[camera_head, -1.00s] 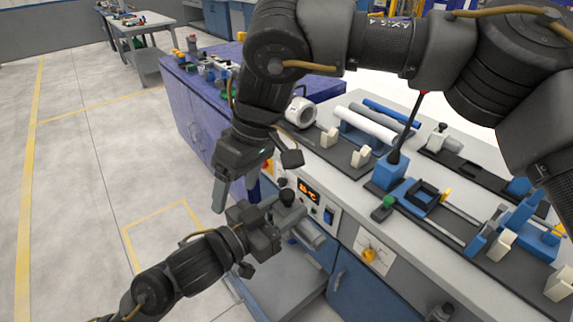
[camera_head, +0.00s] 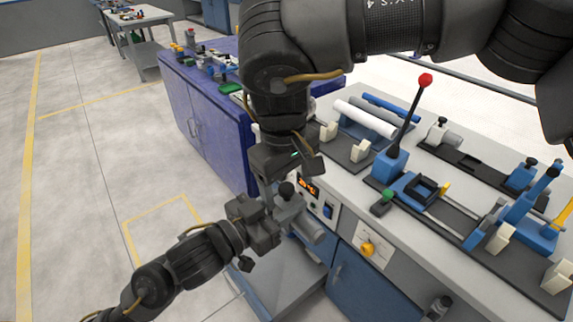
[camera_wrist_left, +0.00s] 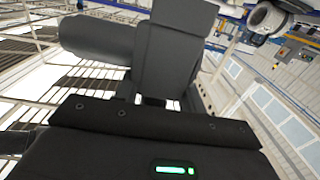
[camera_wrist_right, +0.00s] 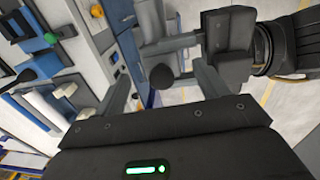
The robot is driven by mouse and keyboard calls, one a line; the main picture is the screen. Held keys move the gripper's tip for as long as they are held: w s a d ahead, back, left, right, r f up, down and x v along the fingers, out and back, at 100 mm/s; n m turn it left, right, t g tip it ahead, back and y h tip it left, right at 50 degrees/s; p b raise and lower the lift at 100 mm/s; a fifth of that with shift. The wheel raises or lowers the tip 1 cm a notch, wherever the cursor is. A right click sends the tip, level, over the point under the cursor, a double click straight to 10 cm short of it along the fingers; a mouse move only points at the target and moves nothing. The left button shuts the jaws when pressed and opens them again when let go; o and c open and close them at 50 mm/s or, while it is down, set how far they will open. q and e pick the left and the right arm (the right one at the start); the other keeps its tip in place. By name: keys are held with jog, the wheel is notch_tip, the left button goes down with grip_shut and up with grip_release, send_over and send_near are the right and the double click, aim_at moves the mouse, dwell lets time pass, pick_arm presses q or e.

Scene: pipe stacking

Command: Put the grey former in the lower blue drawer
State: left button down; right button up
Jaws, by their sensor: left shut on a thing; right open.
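The grey former (camera_head: 312,229), a cylindrical body with a black knob (camera_head: 286,189), is held in the air in front of the bench. My left gripper (camera_head: 268,224) is shut on it; its grey body also fills the upper left of the left wrist view (camera_wrist_left: 95,38). My right gripper (camera_head: 270,186) comes down from above and is open. In the right wrist view its fingers (camera_wrist_right: 163,88) stand on either side of the black knob (camera_wrist_right: 162,78); contact cannot be told. Below the former, a pulled-out grey-floored drawer (camera_head: 285,277) shows at the bench's blue front, partly hidden by my left arm.
The bench top (camera_head: 335,177) carries a blue fixture with a red-knobbed lever (camera_head: 405,120), a white tube (camera_head: 365,118) and clamps. A temperature panel (camera_head: 308,188) and yellow knob (camera_head: 368,249) are on its front. A purple cabinet (camera_head: 205,115) stands behind. Floor at left is clear.

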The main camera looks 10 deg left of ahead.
aim_at(290, 205)
jog(key=shift+w+d+f, duration=0.1)
jog(key=shift+f, duration=1.45)
jog(key=shift+w+d+f, duration=0.1)
jog(key=shift+f, duration=1.45)
jog(key=c, duration=1.4)
pick_arm(q)
jog(key=c, duration=0.8)
grip_release()
jog(key=shift+o, duration=0.2)
